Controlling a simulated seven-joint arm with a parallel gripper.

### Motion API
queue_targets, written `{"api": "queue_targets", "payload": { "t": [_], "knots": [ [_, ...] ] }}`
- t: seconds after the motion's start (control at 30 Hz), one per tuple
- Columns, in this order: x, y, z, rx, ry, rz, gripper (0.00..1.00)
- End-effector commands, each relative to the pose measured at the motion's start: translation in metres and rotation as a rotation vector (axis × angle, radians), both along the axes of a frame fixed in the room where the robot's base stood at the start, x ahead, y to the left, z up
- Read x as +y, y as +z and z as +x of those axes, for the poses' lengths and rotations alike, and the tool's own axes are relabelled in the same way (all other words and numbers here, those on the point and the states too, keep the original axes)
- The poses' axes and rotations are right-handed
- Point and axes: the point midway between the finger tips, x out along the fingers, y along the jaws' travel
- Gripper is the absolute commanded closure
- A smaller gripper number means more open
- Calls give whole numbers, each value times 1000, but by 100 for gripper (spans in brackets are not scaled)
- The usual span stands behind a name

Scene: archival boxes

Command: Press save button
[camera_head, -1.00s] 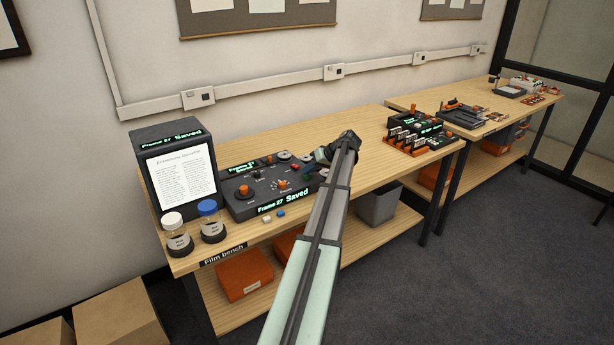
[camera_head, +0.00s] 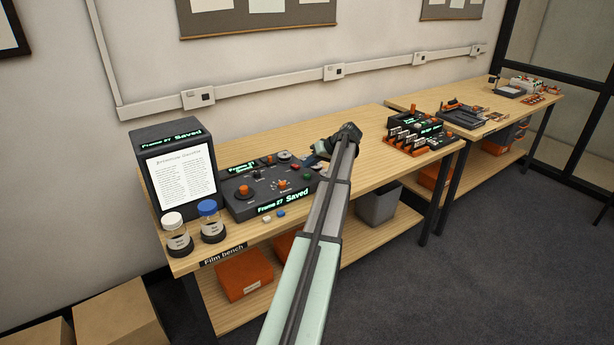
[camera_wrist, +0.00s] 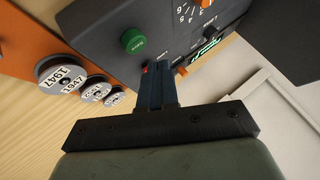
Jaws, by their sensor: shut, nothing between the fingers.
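The dark control panel (camera_head: 245,201) sits on the film bench; its front display (camera_head: 283,201) reads "Frame 27 Saved". A round green button (camera_head: 306,167) is on the panel's right part. It also shows in the wrist view (camera_wrist: 132,41), standing up from the panel with small lettering I cannot read. My gripper (camera_head: 315,155) is at the panel's right end. In the wrist view my gripper (camera_wrist: 155,72) is shut and empty, its tips beside the green button and apart from it. A small red part (camera_wrist: 146,69) shows at the tips, partly hidden.
A viewer (camera_head: 180,178) reading "Frame 27 Saved" and two capped jars (camera_head: 209,222) stand left of the panel. Bare bench top (camera_head: 372,160) lies right of my arm.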

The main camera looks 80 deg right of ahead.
Motion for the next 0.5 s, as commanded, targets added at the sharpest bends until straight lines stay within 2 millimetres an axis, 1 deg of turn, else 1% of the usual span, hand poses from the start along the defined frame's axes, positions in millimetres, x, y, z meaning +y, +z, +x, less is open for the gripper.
{"api": "queue_targets", "payload": {
  "t": [0.3, 0.5],
  "knots": [
    [-1, 27, 0, 0, 0, -2, 100],
    [0, 37, 0, 0, 0, 0, 100]
  ]
}}
